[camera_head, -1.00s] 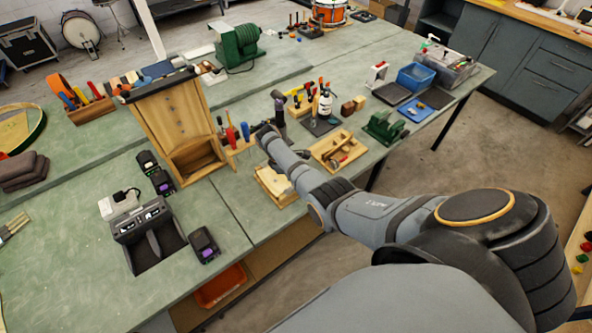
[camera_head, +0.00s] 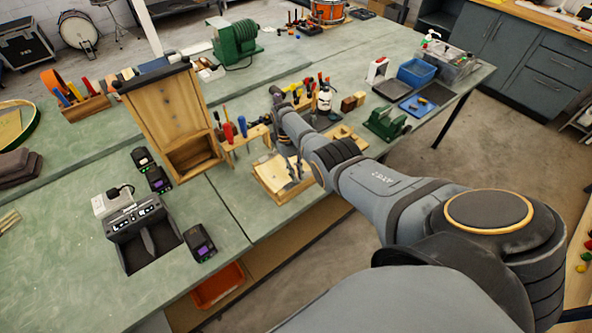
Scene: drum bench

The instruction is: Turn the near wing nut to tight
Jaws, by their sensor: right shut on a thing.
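My right arm reaches in from the lower right over the bench. My right gripper (camera_head: 293,174) points down at the small wooden stand (camera_head: 268,186) near the bench's front edge. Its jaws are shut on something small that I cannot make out. A pale piece lies on top of the stand, beside the jaws. The near wing nut is too small or too hidden by my gripper to tell apart, so its angle does not show. My left gripper is not in view.
A tall wooden box (camera_head: 168,115) stands left of my gripper, with a screwdriver rack (camera_head: 246,138) between. My forearm partly covers a wooden tray (camera_head: 347,142). A green vise (camera_head: 386,123) is to the right. A black charger (camera_head: 143,232) is on the left bench.

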